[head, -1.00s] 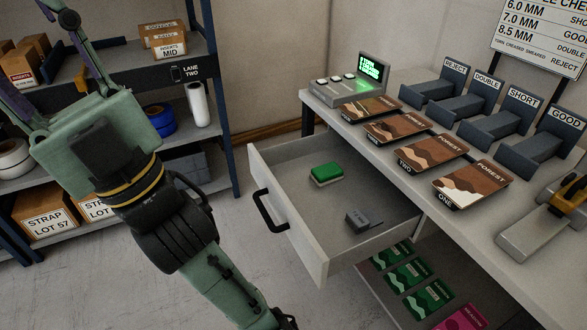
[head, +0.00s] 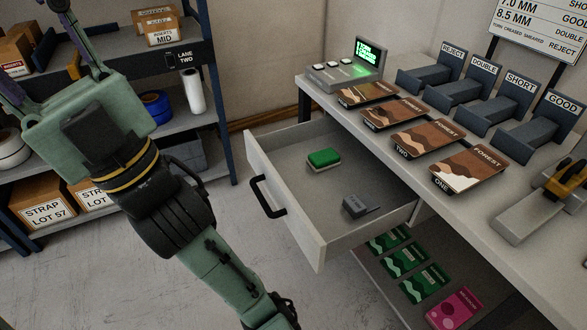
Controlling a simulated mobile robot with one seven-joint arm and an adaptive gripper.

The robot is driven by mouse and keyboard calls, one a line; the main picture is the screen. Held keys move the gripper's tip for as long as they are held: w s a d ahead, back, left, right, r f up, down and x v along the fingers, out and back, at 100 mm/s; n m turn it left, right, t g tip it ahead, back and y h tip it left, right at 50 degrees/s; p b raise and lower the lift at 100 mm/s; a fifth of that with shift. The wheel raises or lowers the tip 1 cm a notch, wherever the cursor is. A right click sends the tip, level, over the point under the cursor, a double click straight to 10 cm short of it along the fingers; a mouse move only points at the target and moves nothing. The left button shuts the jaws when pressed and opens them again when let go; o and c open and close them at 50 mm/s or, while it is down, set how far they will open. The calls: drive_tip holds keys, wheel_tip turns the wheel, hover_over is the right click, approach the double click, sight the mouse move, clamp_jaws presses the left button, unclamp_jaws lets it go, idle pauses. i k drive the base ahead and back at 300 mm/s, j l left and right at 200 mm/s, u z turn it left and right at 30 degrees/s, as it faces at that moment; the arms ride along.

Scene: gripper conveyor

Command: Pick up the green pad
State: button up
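The green pad (head: 323,157) has a green top and a pale lower layer. It lies flat in the open drawer (head: 288,142), toward the back left of its floor. My arm runs down the left side of the head view and leaves it at the bottom edge. Nothing touches the pad.
A small grey block (head: 360,207) lies in the drawer near its front right. The drawer has raised walls and a black handle (head: 267,198). The desk (head: 475,207) holds printed cards and labelled grey holders. A shelf rack (head: 222,105) stands behind my arm.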

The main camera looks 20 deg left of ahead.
sight(320, 160)
drive_tip(key=z, duration=2.3)
drive_tip(key=u, duration=2.8)
drive_tip(key=i+j+z, duration=0.3)
drive_tip(key=j, duration=0.25)
drive_tip(key=i+j+z, duration=0.1)
drive_tip(key=j, duration=0.15)
